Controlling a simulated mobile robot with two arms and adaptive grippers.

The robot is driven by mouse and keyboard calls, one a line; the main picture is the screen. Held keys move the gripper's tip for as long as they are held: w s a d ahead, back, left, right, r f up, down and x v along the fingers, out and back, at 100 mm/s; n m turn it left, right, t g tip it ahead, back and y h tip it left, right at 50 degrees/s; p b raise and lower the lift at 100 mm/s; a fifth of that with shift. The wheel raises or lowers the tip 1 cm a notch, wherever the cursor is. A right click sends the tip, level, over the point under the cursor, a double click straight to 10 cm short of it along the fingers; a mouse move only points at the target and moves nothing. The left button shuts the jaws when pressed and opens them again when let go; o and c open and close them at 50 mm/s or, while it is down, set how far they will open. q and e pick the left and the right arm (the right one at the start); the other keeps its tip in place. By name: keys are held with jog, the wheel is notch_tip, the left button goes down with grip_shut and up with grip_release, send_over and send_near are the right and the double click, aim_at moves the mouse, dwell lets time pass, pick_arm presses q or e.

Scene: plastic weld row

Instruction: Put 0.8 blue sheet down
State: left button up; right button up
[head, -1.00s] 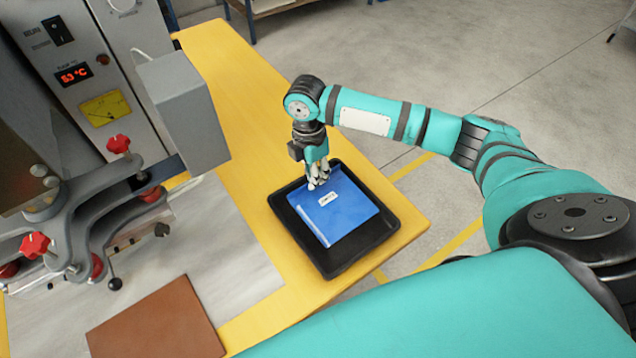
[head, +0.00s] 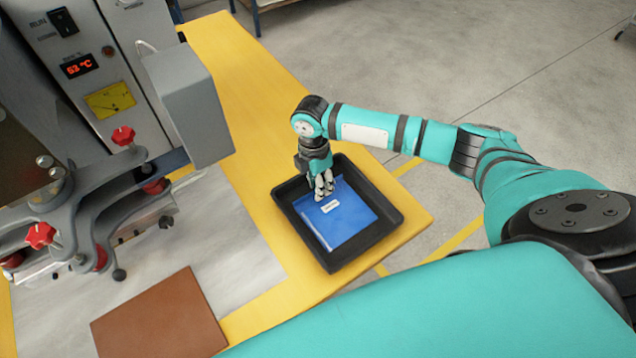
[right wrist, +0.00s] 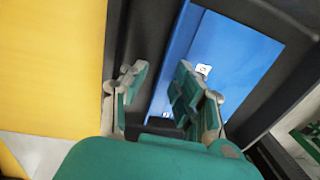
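The blue sheet (head: 350,222), with a small white label, lies in a black tray (head: 375,245) on the yellow bench. My right gripper (head: 325,193) points down over the sheet's far left edge. In the right wrist view, its fingers (right wrist: 158,88) stand apart with a clear gap. The sheet (right wrist: 240,60) shows behind and beyond the right-hand finger, and the dark tray wall (right wrist: 122,40) behind the other. Whether a fingertip still touches the sheet cannot be told. My left gripper is not in view.
A grey welding machine (head: 190,100) with red knobs and a temperature display stands at left. A brown sheet (head: 160,315) lies at the bottom left. The yellow bench (head: 245,90) is clear behind the tray.

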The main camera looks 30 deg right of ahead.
jog(key=shift+w+r, duration=0.1)
jog(key=shift+r, duration=0.25)
notch_tip(320, 180, up, 11)
jog(key=w, duration=0.1)
jog(key=shift+r+b, duration=0.15)
jog(key=shift+b, duration=0.2)
